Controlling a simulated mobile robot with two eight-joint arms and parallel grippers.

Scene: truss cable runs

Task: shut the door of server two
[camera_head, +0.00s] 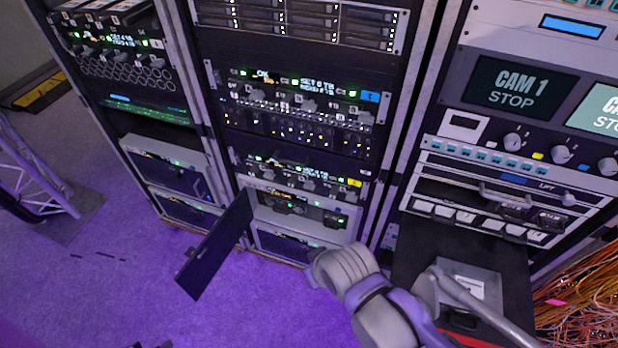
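A dark, flat door (215,248) stands swung open at the foot of the middle rack. It juts out to the front left over the purple floor. It is hinged at the left side of a grey server unit (335,236), whose inside shows small green lights. I cannot read a number on this unit. My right arm comes in from the lower right, and its gripper (314,270) is just below and in front of the unit, right of the door and apart from it. Its fingers are too small and dark to read. My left gripper does not show clearly.
The left rack has a similar unit with its door closed (165,172). A pulled-out black shelf (410,250) with a grey box stands at the right, near my arm. Orange cables (585,290) lie far right. A truss (35,175) stands left. The floor left of the door is mostly clear.

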